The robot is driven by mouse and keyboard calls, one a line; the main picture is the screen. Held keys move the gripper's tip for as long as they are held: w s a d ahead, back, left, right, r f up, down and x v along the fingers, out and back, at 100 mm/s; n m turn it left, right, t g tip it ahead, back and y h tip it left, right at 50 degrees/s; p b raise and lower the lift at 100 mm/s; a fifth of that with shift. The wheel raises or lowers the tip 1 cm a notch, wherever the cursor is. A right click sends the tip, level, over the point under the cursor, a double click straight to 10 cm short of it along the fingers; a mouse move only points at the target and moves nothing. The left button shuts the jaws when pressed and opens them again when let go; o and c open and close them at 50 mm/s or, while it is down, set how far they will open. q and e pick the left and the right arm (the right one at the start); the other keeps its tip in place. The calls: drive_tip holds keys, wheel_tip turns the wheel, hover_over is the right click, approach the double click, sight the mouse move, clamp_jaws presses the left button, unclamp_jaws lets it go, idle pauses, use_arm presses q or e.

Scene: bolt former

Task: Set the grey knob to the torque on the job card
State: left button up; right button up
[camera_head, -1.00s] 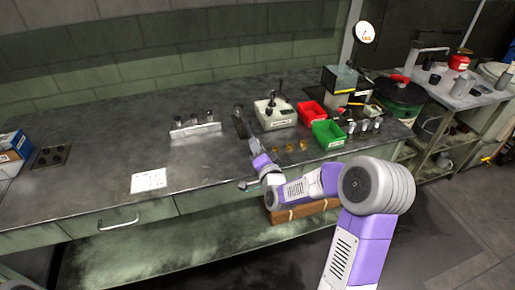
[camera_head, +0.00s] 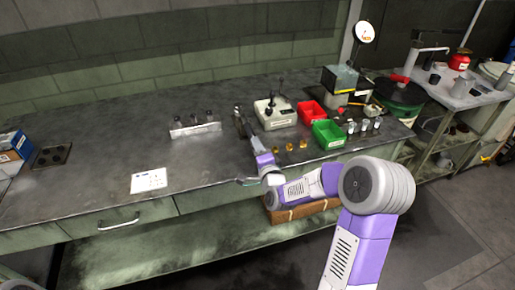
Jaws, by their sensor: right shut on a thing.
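The white job card (camera_head: 148,181) lies flat on the bench at left of centre; its print is too small to read. A small dark upright fixture (camera_head: 238,111) stands left of the beige box. My right gripper (camera_head: 244,124) reaches up to this fixture from the front edge and is shut on what appears to be its grey knob. The fingers hide most of the knob, and its setting cannot be read. My left gripper is not in view.
A beige box with levers (camera_head: 275,114) stands close right of my right gripper. Further right are a red bin (camera_head: 311,112) and a green bin (camera_head: 328,135). Small amber pieces (camera_head: 289,147) lie in front. A rack (camera_head: 195,128) stands left; the bench around the card is clear.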

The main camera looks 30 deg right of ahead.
drive_tip(key=o, duration=1.1)
drive_tip(key=shift+c, duration=0.2)
drive_tip(key=shift+s, duration=0.15)
drive_tip(key=p+v, duration=0.1)
drive_tip(key=v, duration=0.6)
drive_tip(key=shift+s, duration=0.2)
